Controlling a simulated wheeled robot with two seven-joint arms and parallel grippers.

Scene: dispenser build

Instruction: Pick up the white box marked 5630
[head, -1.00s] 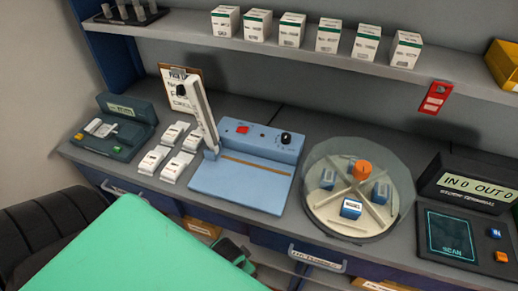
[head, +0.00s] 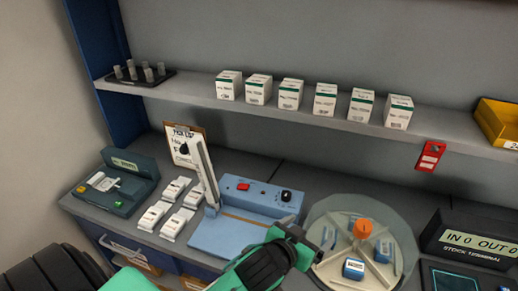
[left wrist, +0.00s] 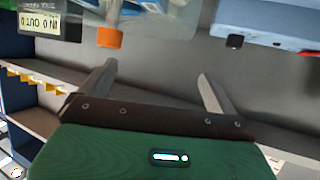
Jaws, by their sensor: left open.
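Several white boxes with green bands stand in a row on the upper shelf in the head view, from the leftmost box (head: 229,84) to the rightmost box (head: 398,111). Their printed marks are too small to read, so I cannot tell which one is 5630. My left gripper (head: 325,241) is at the counter's front, by the round dispenser, well below and apart from the boxes. In the left wrist view its two fingers (left wrist: 157,72) are spread with nothing between them. My right gripper is not in view.
A round clear dispenser (head: 326,216) with an orange knob (head: 362,228) stands near my left gripper. A blue press (head: 228,232) with a raised lever is left of it. A red tag (head: 430,155) hangs from the shelf edge (head: 280,116); a yellow bin (head: 498,122) sits right.

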